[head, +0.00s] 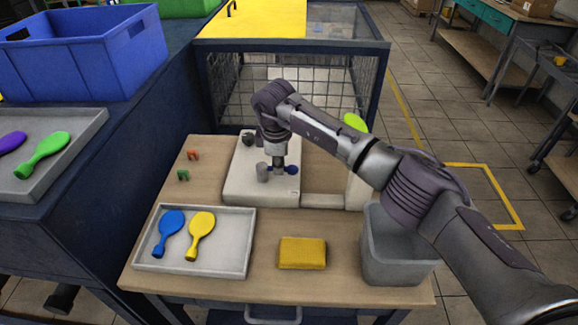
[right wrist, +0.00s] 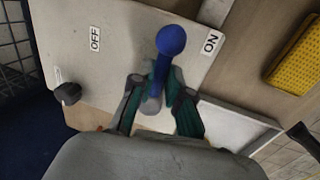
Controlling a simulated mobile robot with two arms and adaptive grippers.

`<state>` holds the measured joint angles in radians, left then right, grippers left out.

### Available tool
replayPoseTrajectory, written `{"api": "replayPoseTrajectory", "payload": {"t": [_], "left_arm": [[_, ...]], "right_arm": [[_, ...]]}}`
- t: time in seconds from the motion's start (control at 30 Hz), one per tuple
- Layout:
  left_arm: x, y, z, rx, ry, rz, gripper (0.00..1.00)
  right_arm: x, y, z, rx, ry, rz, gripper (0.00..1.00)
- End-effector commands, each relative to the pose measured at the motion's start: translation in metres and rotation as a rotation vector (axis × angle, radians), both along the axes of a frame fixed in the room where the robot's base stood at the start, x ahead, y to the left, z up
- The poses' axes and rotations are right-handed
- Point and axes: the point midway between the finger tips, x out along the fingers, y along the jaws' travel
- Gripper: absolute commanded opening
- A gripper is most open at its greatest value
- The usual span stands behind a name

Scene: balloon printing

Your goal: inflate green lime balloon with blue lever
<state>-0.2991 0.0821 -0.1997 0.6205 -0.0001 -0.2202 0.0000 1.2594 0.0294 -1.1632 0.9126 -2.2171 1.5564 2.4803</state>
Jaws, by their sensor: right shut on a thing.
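The lime green balloon (head: 355,123) shows behind my right arm, at the right end of the pale inflating machine (head: 240,182); the arm hides where it attaches. The blue lever (head: 290,170) is on top of the machine. In the right wrist view the lever (right wrist: 170,42) has a round knob that points toward the ON label (right wrist: 211,43), away from the OFF label (right wrist: 95,39). My right gripper (head: 279,173) points down at the machine and is shut on the lever, with its fingers on both sides of the shaft below the knob. My left gripper is out of view.
A grey tray (head: 190,265) holds a blue balloon (head: 170,228) and a yellow balloon (head: 202,228). A yellow sponge (head: 302,253) and a grey bin (head: 398,265) are at the table's front.

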Motion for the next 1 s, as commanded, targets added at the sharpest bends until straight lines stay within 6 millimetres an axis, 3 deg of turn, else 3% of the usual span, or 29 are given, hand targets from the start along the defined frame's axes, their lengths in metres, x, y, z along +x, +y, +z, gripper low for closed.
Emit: {"api": "replayPoseTrajectory", "payload": {"t": [0.47,0.5,0.63,1.0], "left_arm": [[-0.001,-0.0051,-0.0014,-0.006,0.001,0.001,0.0],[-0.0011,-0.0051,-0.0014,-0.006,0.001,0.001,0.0],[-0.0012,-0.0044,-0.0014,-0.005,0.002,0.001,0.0],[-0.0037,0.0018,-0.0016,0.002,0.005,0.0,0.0]], "right_arm": [[0.0005,0.0041,0.0014,0.004,-0.002,-0.009,0.0],[0.0005,0.0041,0.0014,0.004,-0.002,-0.009,0.21],[0.0003,0.0039,0.001,0.003,-0.001,-0.009,0.41],[-0.0004,0.0038,0.0056,0.002,-0.002,-0.007,0.41]]}}
